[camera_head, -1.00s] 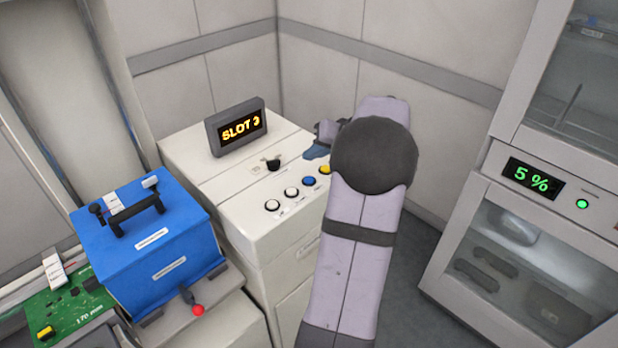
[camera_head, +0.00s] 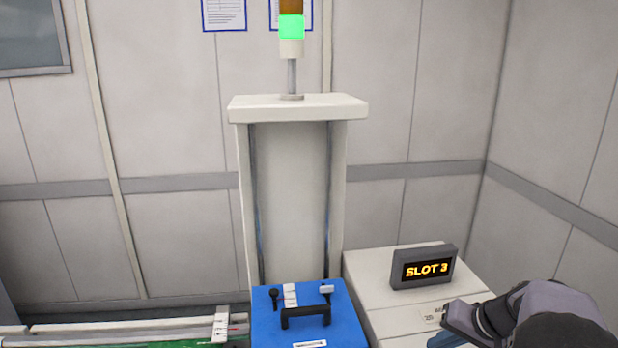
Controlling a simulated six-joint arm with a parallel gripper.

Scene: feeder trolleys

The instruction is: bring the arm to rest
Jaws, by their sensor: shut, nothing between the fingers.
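My arm shows at the lower right of the head view, its dark round joint cut off by the bottom edge. My gripper (camera_head: 447,336) is at the arm's left end, over the white cabinet (camera_head: 385,270) and below the SLOT 3 display (camera_head: 424,268). It is shut and I see nothing held in it. Its fingertips are small and close to the bottom edge of the picture.
A blue box (camera_head: 262,318) with a black handle stands left of the cabinet. Behind it rises a white column (camera_head: 298,106) with a signal light (camera_head: 291,27) lit green. A rail with a green board (camera_head: 180,344) runs at the lower left. Walls close the back and right.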

